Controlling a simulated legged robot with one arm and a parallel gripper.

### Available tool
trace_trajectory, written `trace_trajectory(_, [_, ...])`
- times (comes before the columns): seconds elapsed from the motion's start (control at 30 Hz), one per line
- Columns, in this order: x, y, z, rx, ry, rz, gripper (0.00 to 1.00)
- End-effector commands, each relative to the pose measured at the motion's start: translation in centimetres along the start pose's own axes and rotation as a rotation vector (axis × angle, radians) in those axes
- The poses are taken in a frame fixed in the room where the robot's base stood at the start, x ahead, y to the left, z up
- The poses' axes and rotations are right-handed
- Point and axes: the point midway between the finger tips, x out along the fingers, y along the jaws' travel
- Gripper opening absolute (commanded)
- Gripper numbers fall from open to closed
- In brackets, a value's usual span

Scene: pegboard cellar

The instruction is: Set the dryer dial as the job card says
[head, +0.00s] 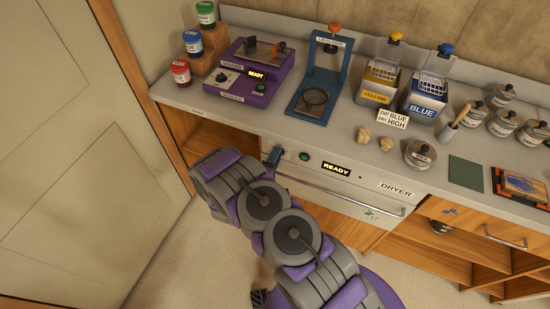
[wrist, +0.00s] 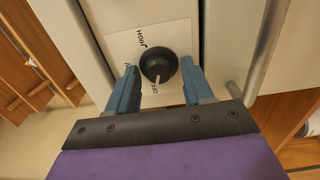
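The dryer (head: 335,185) is a drawer front with a lit READY panel and a long handle. Its dial (wrist: 158,65) is a round black knob on a white plate in the wrist view. My gripper (wrist: 159,75) is open, one blue finger on each side of the knob; contact is unclear. In the head view my gripper (head: 271,160) is at the dryer's left end, hiding the dial. The job card (head: 392,118) reads DIP BLUE, DRY HIGH.
On the counter stand a purple machine (head: 242,72), a blue stand (head: 318,88), yellow (head: 377,83) and blue (head: 426,100) tanks, and several metal tins. The dryer handle (head: 350,201) juts out beside my gripper. Open floor lies in front.

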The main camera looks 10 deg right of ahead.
Motion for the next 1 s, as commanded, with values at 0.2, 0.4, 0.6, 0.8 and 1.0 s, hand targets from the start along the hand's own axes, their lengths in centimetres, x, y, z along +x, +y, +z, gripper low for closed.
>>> trace_trajectory(0.2, [-0.02, -0.01, 0.0, 0.0, 0.0, 0.0, 0.29])
trace_trajectory(0.4, [-0.01, -0.08, 0.0, -0.001, 0.0, -0.002, 0.1])
trace_trajectory(0.6, [-0.02, -0.14, 0.0, 0.001, 0.0, -0.003, 0.02])
trace_trajectory(0.8, [-0.05, -0.14, 0.0, 0.039, 0.001, -0.005, 0.02])
trace_trajectory(1.0, [-0.1, -0.15, 0.09, 0.147, -0.001, -0.007, 0.02])
